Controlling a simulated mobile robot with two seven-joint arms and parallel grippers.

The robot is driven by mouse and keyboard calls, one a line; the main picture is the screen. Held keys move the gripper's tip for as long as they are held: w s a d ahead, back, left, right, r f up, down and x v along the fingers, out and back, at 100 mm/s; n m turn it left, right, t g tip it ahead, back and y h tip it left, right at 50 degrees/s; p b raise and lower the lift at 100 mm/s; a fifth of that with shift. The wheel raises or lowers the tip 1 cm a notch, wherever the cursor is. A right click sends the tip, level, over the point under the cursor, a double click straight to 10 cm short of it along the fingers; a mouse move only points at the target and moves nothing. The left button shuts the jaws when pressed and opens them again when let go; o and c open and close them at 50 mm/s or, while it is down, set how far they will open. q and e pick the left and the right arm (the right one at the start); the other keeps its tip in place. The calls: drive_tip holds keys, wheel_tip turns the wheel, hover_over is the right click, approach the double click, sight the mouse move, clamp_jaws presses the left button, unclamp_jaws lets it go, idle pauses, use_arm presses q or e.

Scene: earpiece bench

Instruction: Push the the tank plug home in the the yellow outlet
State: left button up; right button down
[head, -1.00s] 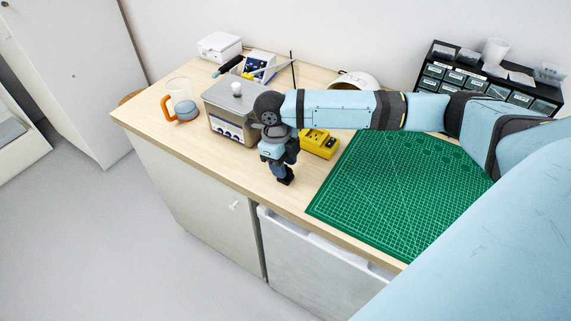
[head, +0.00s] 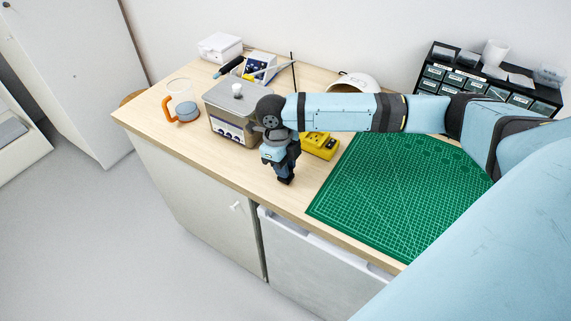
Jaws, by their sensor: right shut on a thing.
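The yellow outlet (head: 320,145) lies on the bench just right of my right gripper, partly hidden behind my right arm. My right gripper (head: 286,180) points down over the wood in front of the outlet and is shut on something. What it holds is too small and hidden to make out; the tank plug cannot be told apart here. The metal tank (head: 232,110) with a white knob on its lid stands to the left of the gripper. My left gripper is not in view.
A green cutting mat (head: 400,190) covers the bench to the right. A jug with an orange handle (head: 182,103) stands left of the tank. A soldering station (head: 260,66), white box (head: 220,46) and black drawer cabinet (head: 470,80) stand behind. Bare wood lies near the front edge.

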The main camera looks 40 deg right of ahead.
wheel_tip(320, 180, up, 8)
drive_tip(key=p, duration=0.7)
drive_tip(key=shift+f, duration=0.35)
